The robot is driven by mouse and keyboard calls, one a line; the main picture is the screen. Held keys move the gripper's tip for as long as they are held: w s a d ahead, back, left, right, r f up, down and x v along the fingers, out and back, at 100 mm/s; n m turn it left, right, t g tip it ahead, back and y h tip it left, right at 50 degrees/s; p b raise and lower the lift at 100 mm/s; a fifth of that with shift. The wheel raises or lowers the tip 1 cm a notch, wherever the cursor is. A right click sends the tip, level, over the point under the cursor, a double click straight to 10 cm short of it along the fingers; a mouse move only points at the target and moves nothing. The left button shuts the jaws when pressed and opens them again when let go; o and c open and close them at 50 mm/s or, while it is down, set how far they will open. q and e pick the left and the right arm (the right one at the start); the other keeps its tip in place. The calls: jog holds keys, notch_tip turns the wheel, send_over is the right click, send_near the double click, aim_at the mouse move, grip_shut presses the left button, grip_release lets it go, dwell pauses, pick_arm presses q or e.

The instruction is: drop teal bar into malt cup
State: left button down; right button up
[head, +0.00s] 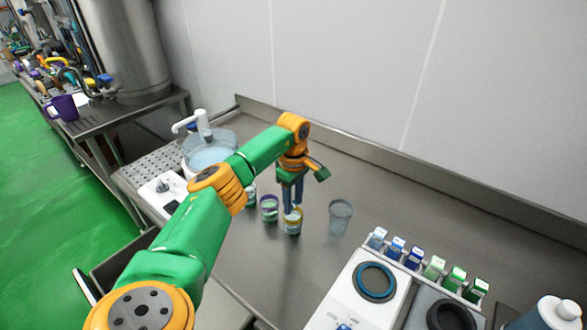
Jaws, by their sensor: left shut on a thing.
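My left gripper (293,207) points down from the left arm, its fingertips at the rim of a small cup with a yellow band (292,224). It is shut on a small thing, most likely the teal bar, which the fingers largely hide. I cannot tell whether the bar's lower end is inside the cup. The yellow-banded cup stands upright on the steel counter and may be the malt cup; no label is readable. My right gripper is out of view.
A small cup with a green and purple look (269,208) stands just left, another partly behind my arm. A clear cup (340,217) stands right. A rack of small cartons (434,267) and a white device (358,297) are front right. The counter behind is clear.

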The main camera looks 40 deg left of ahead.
pick_arm(q)
jog(key=shift+c, duration=1.8)
grip_release()
jog(key=shift+w+f, duration=0.1)
jog(key=shift+w, duration=0.1)
jog(key=shift+s, duration=0.1)
notch_tip(320, 180, up, 6)
jog(key=shift+r+b, duration=0.25)
jog(key=shift+b, duration=0.5)
jog(key=shift+r, duration=0.4)
jog(key=shift+f, duration=0.1)
